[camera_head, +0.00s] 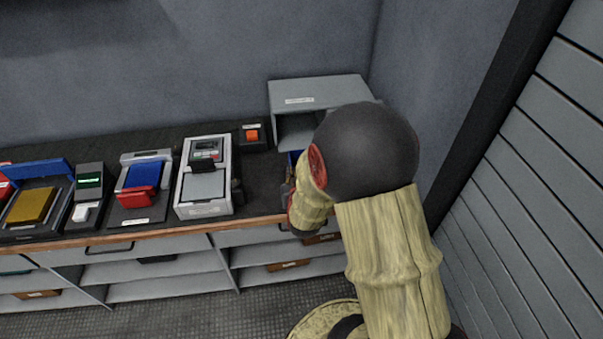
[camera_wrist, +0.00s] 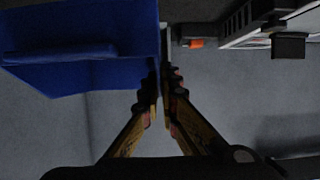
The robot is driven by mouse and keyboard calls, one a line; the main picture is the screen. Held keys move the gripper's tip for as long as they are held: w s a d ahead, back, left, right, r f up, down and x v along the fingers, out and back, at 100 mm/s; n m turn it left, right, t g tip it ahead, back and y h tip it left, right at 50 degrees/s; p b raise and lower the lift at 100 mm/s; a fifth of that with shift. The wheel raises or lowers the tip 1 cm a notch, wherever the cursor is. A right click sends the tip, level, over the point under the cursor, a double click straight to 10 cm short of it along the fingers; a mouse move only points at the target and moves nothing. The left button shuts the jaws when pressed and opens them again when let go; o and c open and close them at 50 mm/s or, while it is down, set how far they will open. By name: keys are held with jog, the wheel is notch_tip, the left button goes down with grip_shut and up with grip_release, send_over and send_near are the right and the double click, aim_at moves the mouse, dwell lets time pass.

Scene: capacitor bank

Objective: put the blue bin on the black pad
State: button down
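The blue bin (camera_wrist: 85,60) fills the upper left of the wrist view, close to the camera. Its right edge lies in line with the narrow gap between my fingers. In the head view only a small blue part of the bin (camera_head: 294,157) shows beside my arm. My gripper (camera_wrist: 163,95) has its two fingers close together; I cannot tell whether the bin's wall is between them. In the head view my arm mostly hides the gripper, at the right end of the counter. I cannot pick out a separate black pad on the dark worktop (camera_head: 260,185).
A grey open-fronted box (camera_head: 318,92) stands at the counter's right end by the wall. Left of it are a small black box with an orange button (camera_head: 252,135), a grey device with a display (camera_head: 205,178) and a blue-and-red holder (camera_head: 142,185). A slatted wall (camera_head: 540,190) stands right.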

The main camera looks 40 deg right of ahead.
aim_at(293, 162)
jog(key=x, duration=0.4)
jog(key=d+b+x, duration=0.1)
jog(key=x, duration=0.1)
jog(key=shift+s+d+f, duration=0.15)
jog(key=shift+d+f, duration=0.05)
jog(key=shift+f, duration=0.1)
jog(key=shift+w+d+f+b, duration=0.45)
jog(key=shift+w+d+f, duration=0.1)
jog(key=shift+f, duration=0.9)
jog(key=shift+w+d+f+b, duration=0.5)
jog(key=shift+w+f, duration=0.1)
jog(key=shift+f, duration=0.8)
jog(key=shift+w+d+f+b, duration=0.45)
jog(key=shift+w+d+f, duration=0.1)
jog(key=shift+f, duration=0.9)
jog(key=c, duration=2.5)
grip_release()
jog(key=shift+f, duration=0.2)
jog(key=o, duration=0.5)
jog(key=shift+c, duration=0.2)
